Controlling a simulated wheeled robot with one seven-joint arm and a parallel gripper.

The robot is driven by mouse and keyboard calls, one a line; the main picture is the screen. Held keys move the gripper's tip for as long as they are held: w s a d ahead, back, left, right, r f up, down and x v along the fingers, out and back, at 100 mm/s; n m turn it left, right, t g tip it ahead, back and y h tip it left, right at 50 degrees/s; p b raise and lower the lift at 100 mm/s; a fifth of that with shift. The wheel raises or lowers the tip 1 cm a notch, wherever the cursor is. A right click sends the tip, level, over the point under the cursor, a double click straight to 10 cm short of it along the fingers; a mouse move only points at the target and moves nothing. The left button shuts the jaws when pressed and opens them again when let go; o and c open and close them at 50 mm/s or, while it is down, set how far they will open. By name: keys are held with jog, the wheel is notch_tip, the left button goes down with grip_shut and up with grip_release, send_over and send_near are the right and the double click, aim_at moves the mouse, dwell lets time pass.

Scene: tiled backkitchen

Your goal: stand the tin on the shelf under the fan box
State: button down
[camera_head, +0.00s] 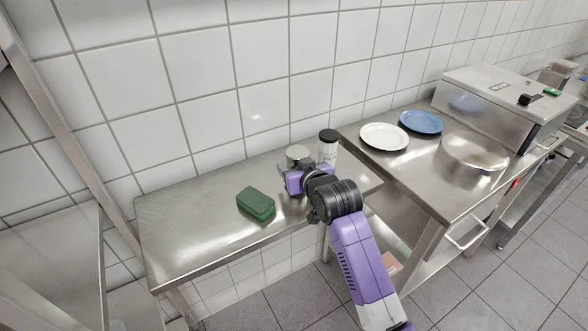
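A round metal tin (298,153) with a grey top shows just beyond my gripper, over the back of the steel table (185,233). My gripper (297,170) reaches over this table from the front, and its purple and black body covers the tin's lower part. Its fingertips are hidden, so I cannot tell whether they are around the tin or only beside it, or whether the tin touches the table. I cannot make out a fan box or a shelf under one for certain.
A green box (256,204) lies left of my gripper, and a black-lidded jar (328,146) stands close on its right. The right-hand counter holds a white plate (384,136), a blue plate (421,121), a metal pot (472,158) and a steel appliance (500,98). The table's left part is clear.

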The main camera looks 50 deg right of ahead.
jog(key=shift+f, duration=0.5)
jog(key=c, duration=0.6)
grip_release()
jog(key=shift+f, duration=0.15)
jog(key=shift+o, duration=0.2)
jog(key=shift+s+r, duration=0.1)
jog(key=shift+r, duration=0.1)
jog(key=v, duration=1.1)
jog(key=shift+s+a, duration=0.25)
jog(key=shift+s, duration=0.1)
